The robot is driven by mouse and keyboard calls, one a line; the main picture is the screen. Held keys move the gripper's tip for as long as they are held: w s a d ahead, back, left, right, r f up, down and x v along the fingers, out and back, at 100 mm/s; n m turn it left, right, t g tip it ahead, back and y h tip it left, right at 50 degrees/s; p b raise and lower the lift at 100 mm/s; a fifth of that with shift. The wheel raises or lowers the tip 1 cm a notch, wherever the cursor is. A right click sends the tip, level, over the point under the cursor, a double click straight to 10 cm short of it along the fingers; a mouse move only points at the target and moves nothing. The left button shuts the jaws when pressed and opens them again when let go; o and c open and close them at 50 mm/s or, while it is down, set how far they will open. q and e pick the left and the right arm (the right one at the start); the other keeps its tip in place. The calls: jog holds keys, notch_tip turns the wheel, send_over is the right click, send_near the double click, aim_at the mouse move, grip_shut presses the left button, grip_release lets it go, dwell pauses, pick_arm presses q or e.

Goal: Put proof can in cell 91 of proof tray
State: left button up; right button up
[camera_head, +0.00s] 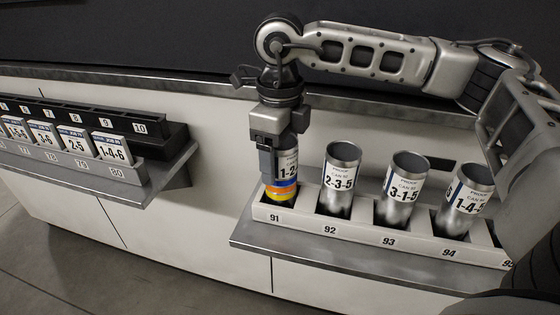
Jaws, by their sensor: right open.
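The proof can (284,187) has a white label starting "1-2" and blue, orange and yellow bands near its bottom. It stands upright in cell 91 of the proof tray (356,232), at the tray's left end. My right gripper (276,160) points down over the can with its jaws open, a finger beside the can's left side. The gripper hides the can's top and part of its label. My left gripper is not in view.
Silver proof cans labelled 2-3-5 (337,182), 3-1-5 (402,191) and 1-4 (462,203) stand in cells 92, 93 and 94. A rack (128,173) of numbered label cards stands on a shelf at the left. A gap separates the two shelves.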

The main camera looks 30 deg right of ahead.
notch_tip(320, 180, up, 10)
jog(key=shift+r, duration=0.1)
dwell(0.6)
